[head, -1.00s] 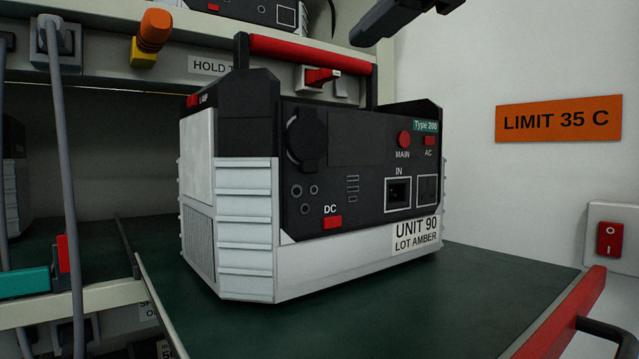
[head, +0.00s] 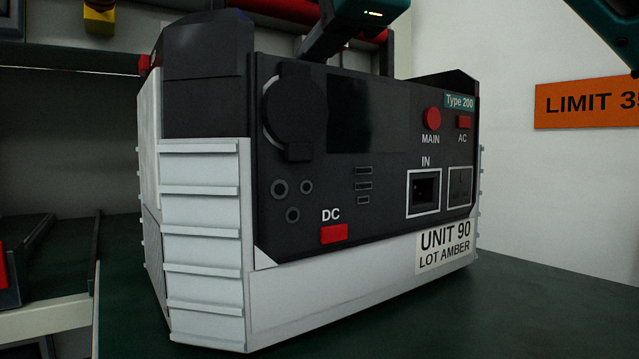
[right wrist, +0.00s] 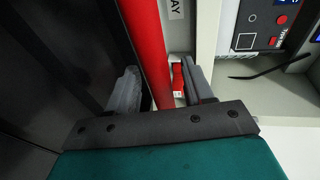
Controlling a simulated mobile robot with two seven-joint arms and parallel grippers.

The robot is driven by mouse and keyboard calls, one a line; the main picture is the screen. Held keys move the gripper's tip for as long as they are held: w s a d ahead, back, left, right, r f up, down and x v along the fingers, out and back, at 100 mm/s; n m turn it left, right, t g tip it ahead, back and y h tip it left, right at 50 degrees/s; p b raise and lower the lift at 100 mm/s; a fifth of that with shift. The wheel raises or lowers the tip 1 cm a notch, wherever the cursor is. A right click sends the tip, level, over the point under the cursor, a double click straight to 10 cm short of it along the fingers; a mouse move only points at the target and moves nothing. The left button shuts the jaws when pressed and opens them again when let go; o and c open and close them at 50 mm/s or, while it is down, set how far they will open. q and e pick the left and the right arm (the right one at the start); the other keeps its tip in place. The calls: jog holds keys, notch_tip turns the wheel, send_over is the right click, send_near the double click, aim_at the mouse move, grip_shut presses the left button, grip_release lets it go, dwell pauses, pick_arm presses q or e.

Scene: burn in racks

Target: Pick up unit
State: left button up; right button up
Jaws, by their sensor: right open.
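The unit (head: 345,200) is a large black and pale grey box labelled UNIT 90, LOT AMBER, and it stands upright on a dark green shelf (head: 560,310). Its red carry handle (head: 275,8) runs across the top in the head view. My right gripper (head: 325,38) is above the unit at the handle. In the right wrist view the red handle (right wrist: 147,50) passes between the two grey fingers of my right gripper (right wrist: 160,88), which are open, with a gap visible on the right side. My left gripper is not in view.
An orange LIMIT sign (head: 590,103) is on the white wall to the right. Another device with red buttons (right wrist: 262,22) shows at the upper right of the right wrist view. A pale rack rail (head: 45,318) is at the lower left. The shelf right of the unit is clear.

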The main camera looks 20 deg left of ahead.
jog(key=shift+s+d+r, duration=0.15)
jog(key=shift+s, duration=0.2)
jog(key=shift+c, duration=0.5)
grip_shut()
dwell(0.4)
jog(key=shift+w+r, duration=0.1)
jog(key=shift+r, duration=0.2)
